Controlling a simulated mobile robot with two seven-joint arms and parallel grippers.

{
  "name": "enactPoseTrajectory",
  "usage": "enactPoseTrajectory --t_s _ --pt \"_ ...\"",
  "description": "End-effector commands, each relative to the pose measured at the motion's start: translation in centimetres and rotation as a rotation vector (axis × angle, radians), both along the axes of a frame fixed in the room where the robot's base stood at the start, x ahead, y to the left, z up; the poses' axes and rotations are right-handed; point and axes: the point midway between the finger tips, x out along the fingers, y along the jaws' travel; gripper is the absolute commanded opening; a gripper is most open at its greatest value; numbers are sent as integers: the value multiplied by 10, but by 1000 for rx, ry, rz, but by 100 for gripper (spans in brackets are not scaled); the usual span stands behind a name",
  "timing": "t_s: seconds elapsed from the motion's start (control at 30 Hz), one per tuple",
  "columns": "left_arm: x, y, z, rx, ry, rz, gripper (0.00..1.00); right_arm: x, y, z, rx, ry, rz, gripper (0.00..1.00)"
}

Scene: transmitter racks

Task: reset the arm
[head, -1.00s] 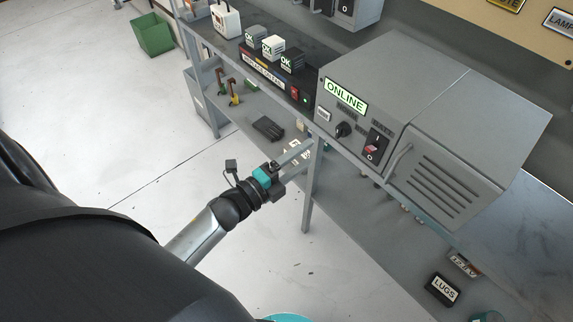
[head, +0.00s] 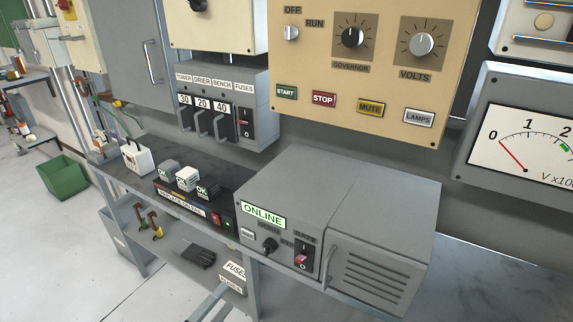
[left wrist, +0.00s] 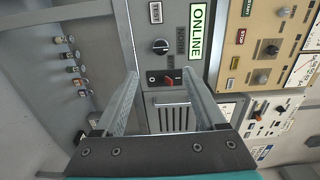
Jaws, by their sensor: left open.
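My left gripper (head: 213,301) shows only as pale grey fingers at the bottom edge of the head view, in front of the bench and below the grey ONLINE unit (head: 390,228). In the left wrist view its two fingers (left wrist: 160,74) are spread apart with nothing held between them. Beyond them are the unit's red-and-black rocker switch (left wrist: 164,79), a black knob (left wrist: 160,46) and the lit ONLINE sign (left wrist: 198,32). They appear apart from the fingers, but the exact distance cannot be told. My right gripper is not in view.
The bench edge and a lower shelf with a FUSES box (head: 233,277) lie close to the gripper. A black rack with OK blocks (head: 188,179) stands left of the unit. A control panel (head: 365,65) hangs above. Open floor lies at the lower left.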

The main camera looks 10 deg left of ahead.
Motion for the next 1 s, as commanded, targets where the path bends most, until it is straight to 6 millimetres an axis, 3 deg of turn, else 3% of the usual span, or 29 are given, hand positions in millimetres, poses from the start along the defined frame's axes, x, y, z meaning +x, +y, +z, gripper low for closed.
enactPoseTrajectory --t_s 0.13,0.27,0.4,0.47,0.6,0.7,0.8,0.9,1.0 --pt "-3 6 -35 -87 115 58 73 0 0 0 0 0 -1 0" --pt "-22 15 -109 -270 359 194 73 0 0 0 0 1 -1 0" --pt "-69 19 -202 -488 671 402 73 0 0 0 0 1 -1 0" --pt "-96 17 -238 -570 800 500 73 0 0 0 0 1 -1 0" --pt "-176 9 -308 -728 1082 754 73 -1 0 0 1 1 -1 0" --pt "-233 1 -340 -801 1243 932 73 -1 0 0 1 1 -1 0" --pt "-279 -4 -357 -843 1355 1081 73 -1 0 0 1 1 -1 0" --pt "-309 -8 -365 -863 1420 1182 73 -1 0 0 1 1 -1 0" --pt "-323 -10 -368 -871 1449 1230 73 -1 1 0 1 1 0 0"
